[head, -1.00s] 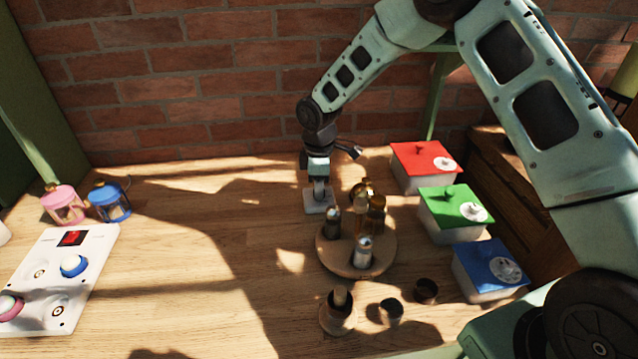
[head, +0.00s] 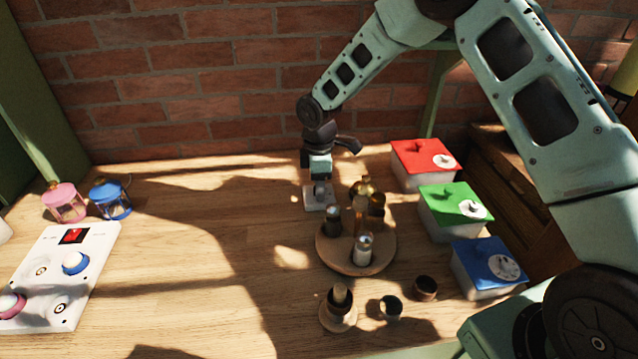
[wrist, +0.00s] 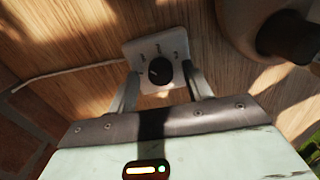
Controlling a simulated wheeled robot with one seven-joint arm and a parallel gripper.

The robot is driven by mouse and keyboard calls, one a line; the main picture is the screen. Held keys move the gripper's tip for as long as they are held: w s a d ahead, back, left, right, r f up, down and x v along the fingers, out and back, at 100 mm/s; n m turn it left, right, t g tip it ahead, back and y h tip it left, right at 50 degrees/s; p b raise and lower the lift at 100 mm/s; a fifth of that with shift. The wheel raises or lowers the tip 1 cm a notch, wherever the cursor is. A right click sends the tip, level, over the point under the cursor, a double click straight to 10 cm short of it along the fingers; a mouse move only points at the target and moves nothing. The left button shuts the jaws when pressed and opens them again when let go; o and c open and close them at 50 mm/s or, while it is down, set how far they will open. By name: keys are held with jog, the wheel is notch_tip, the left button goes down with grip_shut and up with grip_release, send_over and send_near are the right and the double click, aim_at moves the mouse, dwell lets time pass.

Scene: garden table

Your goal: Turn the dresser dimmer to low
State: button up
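The dimmer is a small white plate (wrist: 150,52) with a round black knob (wrist: 160,71) on the wooden tabletop. Small dark labels ring the knob, too small to read surely. A pale mark shows on the knob's left side. My gripper (wrist: 160,74) is open, one finger on each side of the knob, with visible gaps to it. In the head view, my gripper (head: 320,187) points down over the white plate (head: 312,204) near the back of the table and hides the knob.
A round wooden tray (head: 345,263) with several bottles stands just in front of my gripper. Red (head: 422,152), green (head: 453,203) and blue (head: 487,263) lidded boxes line the right. A white control panel (head: 50,263) and two lanterns (head: 110,199) are at left. Left-middle table is clear.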

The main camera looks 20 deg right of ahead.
notch_tip(320, 180, up, 17)
jog(key=b, duration=0.2)
jog(key=shift+r, duration=0.2)
dwell(0.5)
